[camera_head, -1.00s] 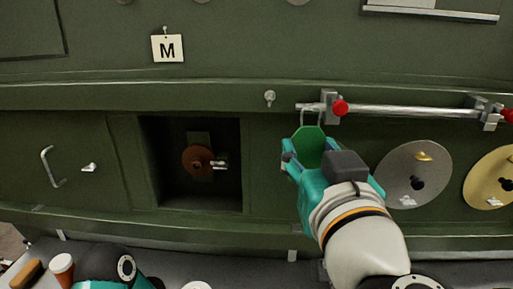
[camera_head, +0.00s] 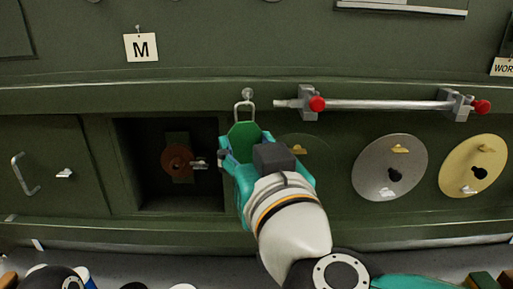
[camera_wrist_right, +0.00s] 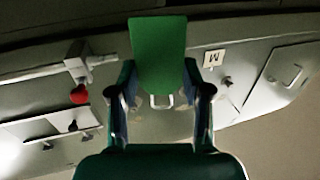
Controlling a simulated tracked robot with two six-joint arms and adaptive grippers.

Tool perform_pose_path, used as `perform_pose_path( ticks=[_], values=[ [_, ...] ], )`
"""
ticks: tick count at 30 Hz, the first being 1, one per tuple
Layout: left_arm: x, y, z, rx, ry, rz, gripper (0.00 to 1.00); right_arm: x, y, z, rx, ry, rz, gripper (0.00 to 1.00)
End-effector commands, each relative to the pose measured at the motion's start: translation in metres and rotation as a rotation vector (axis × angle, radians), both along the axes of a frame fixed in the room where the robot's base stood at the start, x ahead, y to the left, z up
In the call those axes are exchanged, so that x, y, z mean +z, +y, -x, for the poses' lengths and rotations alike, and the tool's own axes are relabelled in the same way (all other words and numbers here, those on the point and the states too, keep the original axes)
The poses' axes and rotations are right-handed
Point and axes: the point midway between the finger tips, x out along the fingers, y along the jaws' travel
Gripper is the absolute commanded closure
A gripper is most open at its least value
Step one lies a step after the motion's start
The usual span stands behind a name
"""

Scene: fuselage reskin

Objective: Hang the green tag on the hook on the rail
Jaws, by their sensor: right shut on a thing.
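The green tag (camera_head: 243,134) is held upright in my right gripper (camera_head: 244,150), with its wire loop (camera_head: 244,110) standing up above it. The small metal hook (camera_head: 247,94) is on the green rail, just above the loop. The top of the loop shows close under the hook; I cannot tell whether they touch or how far apart they are in depth. In the right wrist view the green tag (camera_wrist_right: 158,55) sits between the fingers, with its loop (camera_wrist_right: 160,101) showing below. The hook is not clear there. My left gripper is not in view.
A metal bar (camera_head: 385,104) with red knobs (camera_head: 317,104) runs right of the hook. Below it are a grey disc (camera_head: 390,167) and a yellow disc (camera_head: 473,166). An open recess (camera_head: 140,150) with a brown round part lies left.

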Motion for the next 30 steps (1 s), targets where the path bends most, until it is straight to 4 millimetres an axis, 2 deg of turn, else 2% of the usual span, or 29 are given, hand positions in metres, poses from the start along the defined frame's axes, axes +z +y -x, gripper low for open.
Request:
perform_pose_path(
  ticks=[30],
  values=[
    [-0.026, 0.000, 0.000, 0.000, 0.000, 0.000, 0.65, -0.007, -0.001, -0.055, -0.004, 0.001, 0.000, 0.70]
  ],
)
